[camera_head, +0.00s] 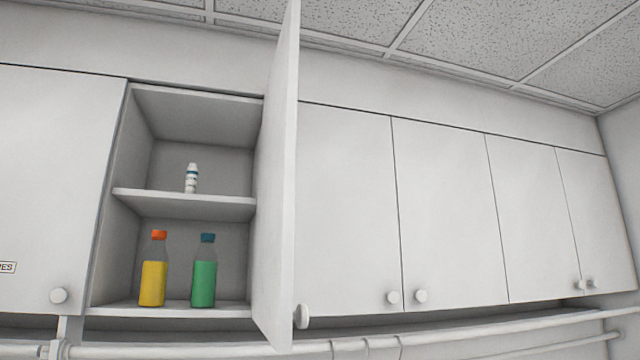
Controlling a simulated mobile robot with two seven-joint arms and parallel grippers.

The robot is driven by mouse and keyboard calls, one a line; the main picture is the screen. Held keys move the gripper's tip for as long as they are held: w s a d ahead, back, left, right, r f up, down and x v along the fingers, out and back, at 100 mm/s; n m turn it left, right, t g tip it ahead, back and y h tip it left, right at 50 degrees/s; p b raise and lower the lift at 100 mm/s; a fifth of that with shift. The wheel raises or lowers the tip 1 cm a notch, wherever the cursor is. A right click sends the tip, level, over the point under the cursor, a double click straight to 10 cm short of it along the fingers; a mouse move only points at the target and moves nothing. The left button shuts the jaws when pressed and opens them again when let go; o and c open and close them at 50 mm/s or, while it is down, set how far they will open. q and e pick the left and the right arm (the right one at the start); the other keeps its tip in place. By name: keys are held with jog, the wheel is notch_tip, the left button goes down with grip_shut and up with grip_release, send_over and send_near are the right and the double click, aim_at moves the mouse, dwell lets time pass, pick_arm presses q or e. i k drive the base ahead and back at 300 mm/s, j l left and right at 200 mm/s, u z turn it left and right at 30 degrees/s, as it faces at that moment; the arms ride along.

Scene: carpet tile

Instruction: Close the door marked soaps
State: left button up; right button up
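A white cabinet door (277,190) stands wide open, hinged on the right side of its compartment and pointing out toward me. Its round knob (302,317) shows near the bottom of its front edge. No soaps label is visible on it from this angle. The open compartment (185,205) holds a bottle of yellow liquid with an orange cap (153,283) and a bottle of green liquid with a teal cap (204,284) on the bottom. A small white bottle (191,178) stands on the middle shelf. Neither gripper is in view.
A closed door (50,190) on the left carries a partly cut-off label (8,267) ending in "ES". Several closed doors (345,210) continue to the right. White pipes (450,341) run below the cabinets; the ceiling is above.

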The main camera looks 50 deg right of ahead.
aim_at(272, 311)
jog(key=k+l+z, duration=0.15)
jog(key=l, duration=0.3)
jog(key=l+z, duration=0.2)
jog(key=l, duration=0.25)
jog(key=k+l+z, duration=0.15)
jog(key=l, duration=0.35)
